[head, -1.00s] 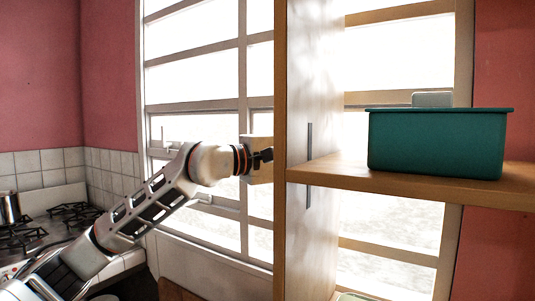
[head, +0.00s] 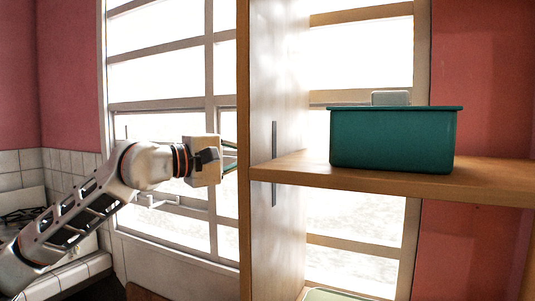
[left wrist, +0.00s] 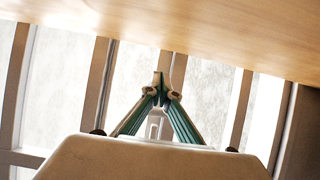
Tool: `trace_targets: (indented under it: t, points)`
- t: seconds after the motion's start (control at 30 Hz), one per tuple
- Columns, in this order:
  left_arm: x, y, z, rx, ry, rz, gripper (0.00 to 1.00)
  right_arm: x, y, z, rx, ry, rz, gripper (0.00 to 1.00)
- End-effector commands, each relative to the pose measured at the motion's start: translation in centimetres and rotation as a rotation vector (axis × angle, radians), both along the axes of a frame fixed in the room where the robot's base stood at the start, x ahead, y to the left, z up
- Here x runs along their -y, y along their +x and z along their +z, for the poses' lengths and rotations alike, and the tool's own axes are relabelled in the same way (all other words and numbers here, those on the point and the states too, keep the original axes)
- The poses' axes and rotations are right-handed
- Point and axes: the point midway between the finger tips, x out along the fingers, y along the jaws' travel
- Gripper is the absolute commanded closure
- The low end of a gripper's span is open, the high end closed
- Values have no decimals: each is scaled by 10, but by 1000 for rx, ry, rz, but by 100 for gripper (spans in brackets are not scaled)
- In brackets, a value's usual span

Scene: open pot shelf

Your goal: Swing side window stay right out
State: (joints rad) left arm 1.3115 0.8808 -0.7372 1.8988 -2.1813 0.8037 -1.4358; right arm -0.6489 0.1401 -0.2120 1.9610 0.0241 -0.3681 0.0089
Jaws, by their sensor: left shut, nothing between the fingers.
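The paned side window (head: 160,75) stands behind my left arm, with pale frame bars and bright glass. A small white fitting, perhaps the stay (head: 157,203), shows low on the window, below my left wrist; its shape is hard to make out. My left gripper (head: 231,157) is in front of the window, beside the front edge of the wooden shelf panel. In the left wrist view the green fingers of my left gripper (left wrist: 163,85) meet at their tips, shut and empty. I cannot tell whether the fingers touch anything. My right gripper is out of view.
The upright shelf panel (head: 257,225) stands close to the right of my left gripper. A teal box (head: 392,140) sits on the wooden shelf (head: 485,180). A stove (head: 20,215) is at far left. In the left wrist view, a wooden surface (left wrist: 220,35) spans the top.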

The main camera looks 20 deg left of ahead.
Motion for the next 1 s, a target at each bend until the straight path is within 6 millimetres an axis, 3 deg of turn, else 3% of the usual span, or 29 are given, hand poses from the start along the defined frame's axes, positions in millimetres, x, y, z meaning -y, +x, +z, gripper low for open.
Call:
trace_targets:
  t: [0.2, 0.4, 1.0]
  points:
    - [-29, -34, -1, 0, 3, 2, 100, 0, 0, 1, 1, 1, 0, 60]
    - [-42, -52, -1, 0, 1, 0, 100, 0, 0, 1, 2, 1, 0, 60]
    - [-52, -57, -1, -3, -3, 6, 100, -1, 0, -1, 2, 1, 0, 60]
